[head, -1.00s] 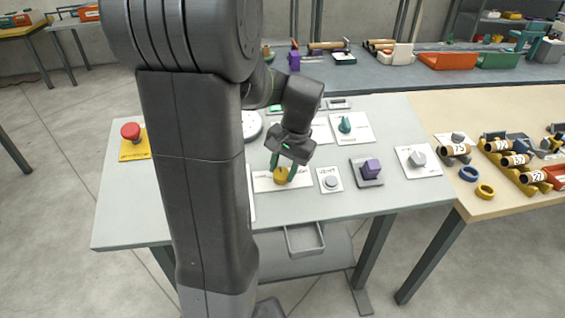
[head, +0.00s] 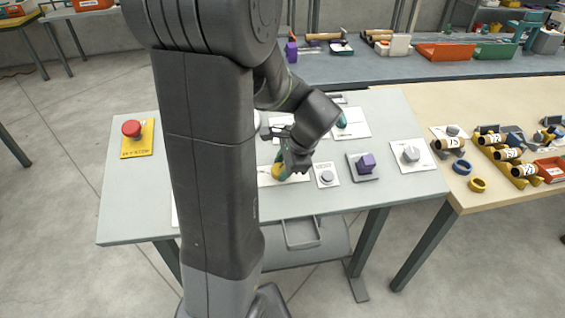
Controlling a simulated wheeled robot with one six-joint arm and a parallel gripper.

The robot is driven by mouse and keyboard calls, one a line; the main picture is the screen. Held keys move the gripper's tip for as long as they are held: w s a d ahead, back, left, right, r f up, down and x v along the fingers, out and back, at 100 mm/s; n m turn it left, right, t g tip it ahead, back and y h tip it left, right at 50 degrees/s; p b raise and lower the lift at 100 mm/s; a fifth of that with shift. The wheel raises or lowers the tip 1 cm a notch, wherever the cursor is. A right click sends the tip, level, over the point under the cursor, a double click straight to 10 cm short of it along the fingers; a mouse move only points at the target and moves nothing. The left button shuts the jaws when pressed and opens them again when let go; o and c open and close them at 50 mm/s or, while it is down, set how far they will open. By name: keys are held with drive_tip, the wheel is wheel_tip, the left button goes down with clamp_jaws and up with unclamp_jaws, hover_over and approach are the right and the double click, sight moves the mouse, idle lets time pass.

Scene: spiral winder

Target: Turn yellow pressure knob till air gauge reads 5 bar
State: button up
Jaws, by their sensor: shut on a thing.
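The yellow knob (head: 278,171) sits on a white plate (head: 296,178) near the front middle of the grey table. The gripper body partly covers the knob. The air gauge is mostly hidden behind my arm; only a sliver of a round pale edge shows by the arm, and no reading can be made out.
Right of the knob are a grey button (head: 326,176), a purple block-shaped knob (head: 366,163) and a grey knob (head: 411,153). A teal knob (head: 341,120) is behind. A red mushroom button (head: 131,129) is at left. A wooden table (head: 480,102) adjoins at right.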

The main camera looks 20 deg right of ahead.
drive_tip(key=shift+m, duration=0.5)
drive_tip(key=o, duration=1)
drive_tip(key=shift+s+r, duration=0.1)
drive_tip(key=v, duration=1.3)
drive_tip(key=shift+s+r, duration=0.2)
drive_tip(key=shift+s, duration=0.15)
drive_tip(key=x, duration=1.4)
drive_tip(key=shift+w+d+r, duration=0.1)
drive_tip(key=shift+w, duration=0.1)
